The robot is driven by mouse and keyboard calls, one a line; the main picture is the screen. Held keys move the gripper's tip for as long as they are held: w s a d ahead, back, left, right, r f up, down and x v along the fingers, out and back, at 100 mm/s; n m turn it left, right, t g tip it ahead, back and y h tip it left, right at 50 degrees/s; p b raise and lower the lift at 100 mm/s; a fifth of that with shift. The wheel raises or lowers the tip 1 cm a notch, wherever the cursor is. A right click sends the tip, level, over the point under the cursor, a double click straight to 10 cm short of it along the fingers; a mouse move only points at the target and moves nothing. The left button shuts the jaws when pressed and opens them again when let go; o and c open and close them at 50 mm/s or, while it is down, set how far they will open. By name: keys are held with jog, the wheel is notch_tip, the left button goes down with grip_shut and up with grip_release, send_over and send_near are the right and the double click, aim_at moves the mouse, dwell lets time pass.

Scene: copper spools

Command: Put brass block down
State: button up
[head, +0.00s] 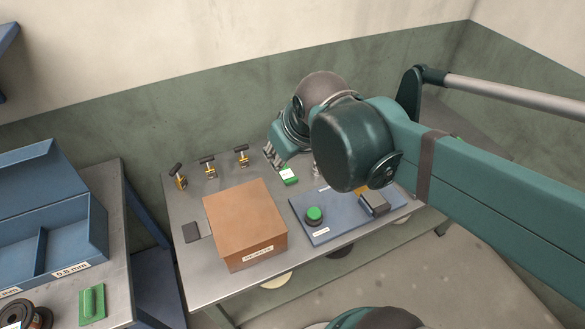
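My gripper (276,158) points down above the back part of the grey metal table, right of the brown box. Its fingers show small and partly in shadow; I cannot tell whether they are open or shut. A green item with a white label (289,175) lies just below the fingertips; whether they touch is unclear. I cannot clearly make out a brass block in the gripper. A small yellow, brass-coloured piece (361,191) shows on the blue plate (328,223), partly hidden behind my arm and a dark grey block (375,204).
A large brown box (245,222) stands mid-table. Several black-handled brass clamps (209,167) line the back edge. A green button (314,215) sits on the blue plate. A dark pad (191,232) lies at left. A blue bin (45,225) stands on the left table.

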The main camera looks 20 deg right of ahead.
jog(key=shift+s+d+f+m+t, duration=0.15)
jog(key=shift+s+m, duration=0.25)
jog(key=shift+s, duration=0.4)
jog(key=shift+s+a+f+m+t, duration=0.1)
jog(key=shift+s+f+m+t, duration=0.2)
jog(key=shift+s, duration=0.45)
jog(key=shift+s+d+f+m+t, duration=0.1)
jog(key=shift+s+f+m, duration=0.1)
jog(key=shift+s+m, duration=0.45)
jog(key=shift+s, duration=0.15)
